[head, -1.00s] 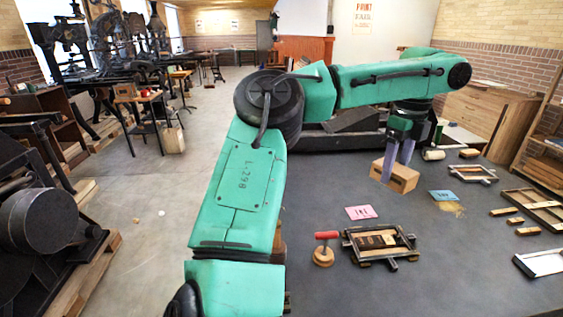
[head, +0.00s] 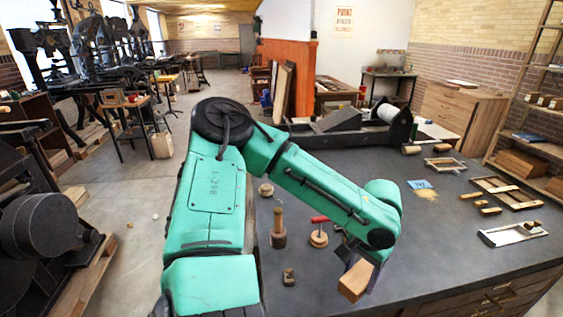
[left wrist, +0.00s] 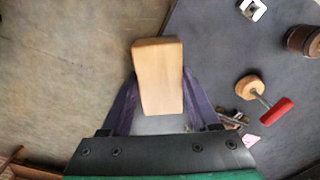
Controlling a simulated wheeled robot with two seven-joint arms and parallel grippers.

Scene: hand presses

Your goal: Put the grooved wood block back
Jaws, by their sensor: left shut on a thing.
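The wood block (head: 356,282) is pale, plain and box-shaped, and my left gripper (head: 357,268) is shut on it. It is held near the front edge of the dark worktop (head: 440,225), tilted in the head view. In the left wrist view the block (left wrist: 158,75) sits between the two purple fingers of the gripper (left wrist: 158,88), with its smooth face showing. No groove shows on the faces in view now. Pale floor and the worktop's edge show beyond it there. My right gripper is not in view.
A red-handled tool on a round wood base (head: 319,236), a wooden-handled pot (head: 278,235) and a small metal block (head: 289,277) stand left of the held block.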

